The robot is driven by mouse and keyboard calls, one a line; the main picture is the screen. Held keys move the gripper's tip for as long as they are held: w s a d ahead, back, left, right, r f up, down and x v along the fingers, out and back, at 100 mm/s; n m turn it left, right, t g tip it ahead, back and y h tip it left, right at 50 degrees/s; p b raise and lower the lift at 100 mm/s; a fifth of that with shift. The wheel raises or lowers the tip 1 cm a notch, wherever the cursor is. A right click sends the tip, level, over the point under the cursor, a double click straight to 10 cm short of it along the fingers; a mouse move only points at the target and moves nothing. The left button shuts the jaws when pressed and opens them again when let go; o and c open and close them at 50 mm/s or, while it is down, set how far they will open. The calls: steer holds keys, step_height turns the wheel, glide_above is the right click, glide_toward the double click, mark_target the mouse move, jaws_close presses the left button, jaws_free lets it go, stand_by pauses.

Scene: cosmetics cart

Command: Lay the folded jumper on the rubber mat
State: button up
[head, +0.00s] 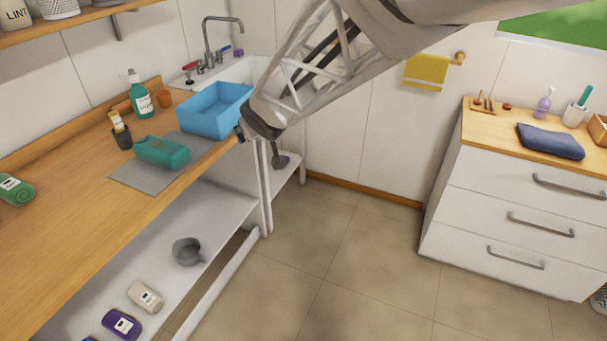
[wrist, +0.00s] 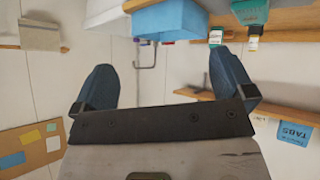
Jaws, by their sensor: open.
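The folded jumper (head: 550,141) appears to be the dark navy folded cloth lying on the wooden top of the white drawer unit at the far right of the head view. The rubber mat (head: 125,178) appears to be the thin grey sheet on the wooden counter at left. A teal rounded item (head: 162,152) lies on that mat, and the blue basin covers or borders its far end. My gripper (head: 259,149) is in the air near the counter's edge, right of the blue basin and far from the navy cloth. In the wrist view its fingers (wrist: 163,75) are spread wide with nothing between them.
The blue basin (head: 215,110) stands beside the sink. A grey jug (head: 187,251) sits on the lower shelf. Open floor (head: 340,260) separates counter and drawer unit (head: 520,215).

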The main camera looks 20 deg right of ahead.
steer(key=s+d+r+m+g, duration=0.1)
steer(key=s+d+g, duration=0.1)
steer(key=s, duration=1.4)
steer(key=s+d+r+m+g, duration=0.1)
steer(key=s+g, duration=0.4)
steer(key=s, duration=1.2)
steer(key=shift+d+m, duration=0.45)
steer(key=shift+m, duration=0.25)
